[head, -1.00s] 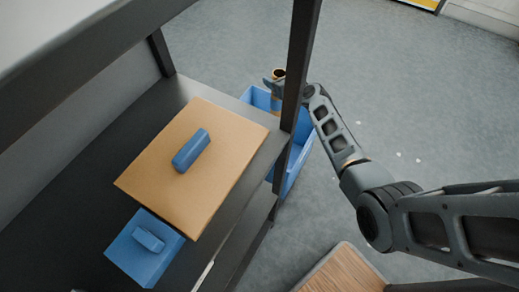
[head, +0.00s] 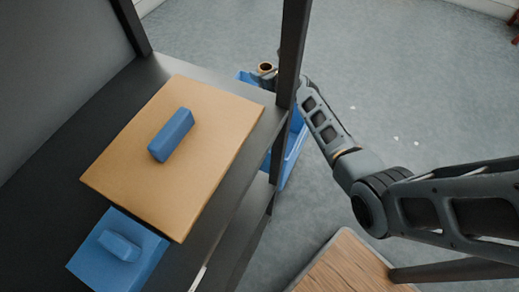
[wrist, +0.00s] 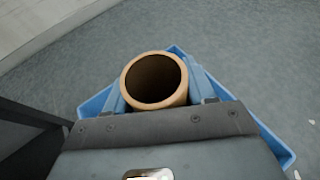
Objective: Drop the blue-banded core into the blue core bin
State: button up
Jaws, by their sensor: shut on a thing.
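A brown cardboard core (wrist: 154,82) stands upright between the fingers of my gripper (wrist: 158,95) in the wrist view, its hollow end facing the camera. No blue band shows on the part in view. My gripper is shut on it. The blue core bin (wrist: 98,103) lies below and around the core in this view. In the head view the core (head: 265,69) shows its round open end above the far end of the blue bin (head: 296,148). My gripper in the head view is mostly hidden behind a dark shelf post.
A dark shelf unit with a post (head: 291,60) stands between the head camera and the bin. On it lie a brown board (head: 205,130) with a blue block (head: 171,135), and another blue piece (head: 118,248). A wooden top (head: 345,265) is at the bottom. Grey floor is open to the right.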

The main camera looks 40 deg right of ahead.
jog(key=shift+f, duration=0.2)
jog(key=o, duration=1.5)
jog(key=p+v, duration=0.2)
jog(key=v, duration=0.5)
jog(key=shift+s+a+r, duration=0.1)
jog(key=shift+s+r, duration=0.05)
jog(key=shift+s, duration=0.2)
